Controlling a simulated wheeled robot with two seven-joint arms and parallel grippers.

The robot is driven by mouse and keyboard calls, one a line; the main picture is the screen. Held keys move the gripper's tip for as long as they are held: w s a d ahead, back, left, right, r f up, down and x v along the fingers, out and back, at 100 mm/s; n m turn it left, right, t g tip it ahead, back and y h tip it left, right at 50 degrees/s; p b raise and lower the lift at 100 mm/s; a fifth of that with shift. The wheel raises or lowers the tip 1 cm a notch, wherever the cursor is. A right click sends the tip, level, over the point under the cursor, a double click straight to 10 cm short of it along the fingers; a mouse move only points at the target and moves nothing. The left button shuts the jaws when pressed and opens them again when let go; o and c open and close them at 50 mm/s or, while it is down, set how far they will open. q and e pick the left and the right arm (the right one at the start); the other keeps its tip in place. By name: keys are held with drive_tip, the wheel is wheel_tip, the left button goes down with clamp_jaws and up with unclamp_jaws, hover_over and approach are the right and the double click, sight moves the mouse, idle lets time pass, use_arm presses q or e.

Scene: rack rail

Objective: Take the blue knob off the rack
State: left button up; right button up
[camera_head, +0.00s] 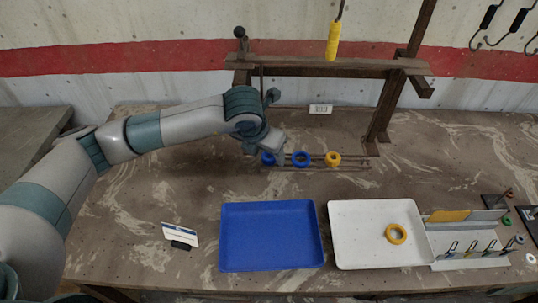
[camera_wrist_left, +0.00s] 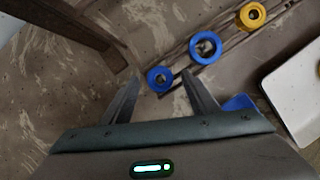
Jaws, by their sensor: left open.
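A small blue knob (camera_head: 267,158) sits at the left end of the low rail rack (camera_head: 318,167) on the table, partly hidden by my gripper in the head view. A larger blue ring (camera_head: 301,159) and a yellow ring (camera_head: 333,159) sit to its right on the rack. My left gripper (camera_head: 275,154) is open at the rack's left end. In the left wrist view, the blue knob (camera_wrist_left: 159,79) appears between the tips of the two spread fingers; I cannot tell if they touch it. My right gripper is not in view.
An empty blue tray (camera_head: 270,236) and a white tray (camera_head: 350,235) holding a yellow ring (camera_head: 396,234) lie in front. A wooden frame (camera_head: 330,67) with a hanging yellow handle (camera_head: 332,40) stands behind. A small card (camera_head: 180,235) stands left of the blue tray.

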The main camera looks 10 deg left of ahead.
use_arm(q)
drive_tip(key=shift+w+f, duration=0.1)
drive_tip(key=shift+f, duration=0.15)
drive_tip(key=c, duration=1.1)
drive_tip(key=shift+c, duration=0.2)
drive_tip(key=shift+r, duration=0.1)
